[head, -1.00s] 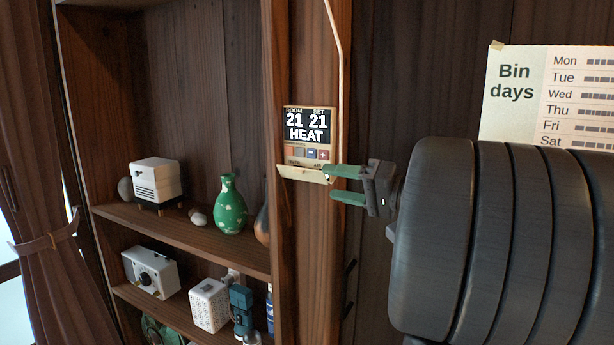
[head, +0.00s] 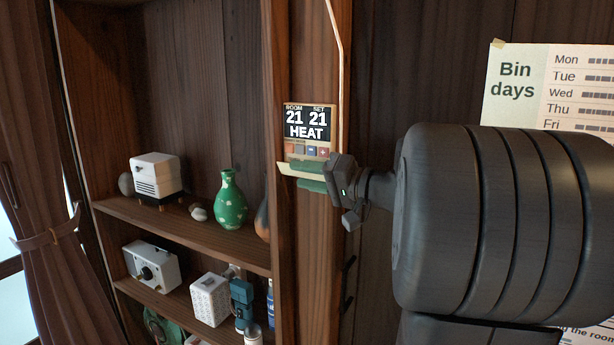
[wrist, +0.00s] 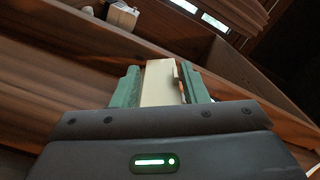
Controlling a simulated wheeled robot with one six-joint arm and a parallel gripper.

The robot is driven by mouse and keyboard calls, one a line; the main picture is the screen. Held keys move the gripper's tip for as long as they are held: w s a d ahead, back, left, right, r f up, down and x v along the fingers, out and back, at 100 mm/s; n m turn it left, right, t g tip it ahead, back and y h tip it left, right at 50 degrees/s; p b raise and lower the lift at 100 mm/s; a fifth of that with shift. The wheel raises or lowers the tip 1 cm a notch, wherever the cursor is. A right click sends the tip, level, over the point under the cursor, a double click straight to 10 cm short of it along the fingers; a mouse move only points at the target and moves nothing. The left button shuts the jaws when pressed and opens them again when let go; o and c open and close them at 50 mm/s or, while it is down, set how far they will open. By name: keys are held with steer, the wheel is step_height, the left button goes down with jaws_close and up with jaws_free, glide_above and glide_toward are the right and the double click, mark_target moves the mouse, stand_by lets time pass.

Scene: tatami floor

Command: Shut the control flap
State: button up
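A shelf unit left of the post holds a green vase (head: 231,203), a white heater-like box (head: 155,175) and several smaller items. A thin pale cable (head: 338,60) runs down the post beside the control. A Bin days sheet (head: 514,85) hangs at right, partly behind my arm.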

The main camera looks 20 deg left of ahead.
steer(key=c, duration=0.5)
steer(key=m, duration=0.1)
steer(key=m+p, duration=0.1)
steer(key=m, duration=0.1)
steer(key=shift+w+r, duration=0.2)
steer(key=shift+r, duration=0.15)
steer(key=shift+w+m+p, duration=0.15)
steer(key=shift+m+p, duration=0.35)
steer(key=shift+m, duration=0.6)
steer(key=o, duration=1)
steer(key=shift+c, duration=0.2)
steer(key=s+d+b, duration=0.1)
steer(key=d+b, duration=0.1)
steer(key=d, duration=1.2)
steer(key=shift+a, duration=0.2)
